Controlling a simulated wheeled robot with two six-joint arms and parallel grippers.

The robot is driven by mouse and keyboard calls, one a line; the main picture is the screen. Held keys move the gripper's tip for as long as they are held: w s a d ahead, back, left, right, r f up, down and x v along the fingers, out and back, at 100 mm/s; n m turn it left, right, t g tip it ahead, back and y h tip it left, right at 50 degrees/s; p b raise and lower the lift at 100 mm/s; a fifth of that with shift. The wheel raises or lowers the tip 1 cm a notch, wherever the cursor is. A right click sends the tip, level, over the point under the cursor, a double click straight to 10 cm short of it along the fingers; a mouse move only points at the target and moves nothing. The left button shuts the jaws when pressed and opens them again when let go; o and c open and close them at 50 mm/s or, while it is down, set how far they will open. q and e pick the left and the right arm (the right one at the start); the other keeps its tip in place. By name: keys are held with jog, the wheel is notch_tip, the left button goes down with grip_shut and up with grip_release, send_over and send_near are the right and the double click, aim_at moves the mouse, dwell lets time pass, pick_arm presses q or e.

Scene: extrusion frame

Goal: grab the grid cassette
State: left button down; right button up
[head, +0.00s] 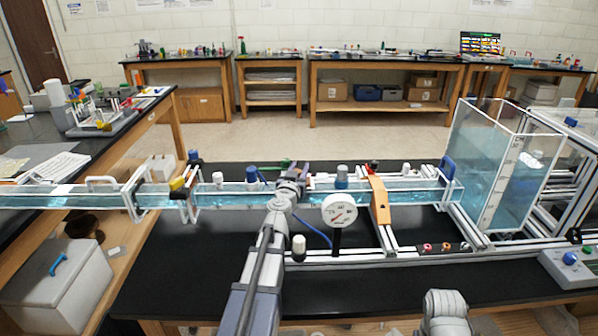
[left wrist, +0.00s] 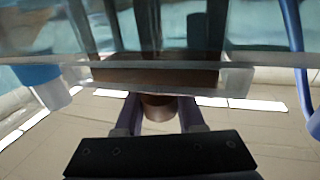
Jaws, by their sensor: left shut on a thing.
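My left gripper (head: 297,172) is at the middle of the clear water channel (head: 235,195), with its fingers over the channel. In the left wrist view, my left gripper (left wrist: 158,112) is shut on a brown rounded knob, which I take to be the handle of the grid cassette (left wrist: 157,107). A brown band and dark upright bars show behind the clear channel wall beyond the knob. The cassette's lower part is blurred there, and my gripper and arm hide it in the head view. My right gripper is out of view.
A round dial gauge (head: 340,211) stands close to the right of my left arm. An orange clamp (head: 379,200) straddles the channel further right. A clear water tank (head: 500,165) stands at the right end. The front of the black bench (head: 190,285) is clear.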

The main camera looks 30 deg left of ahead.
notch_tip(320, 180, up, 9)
jog(key=p, duration=0.8)
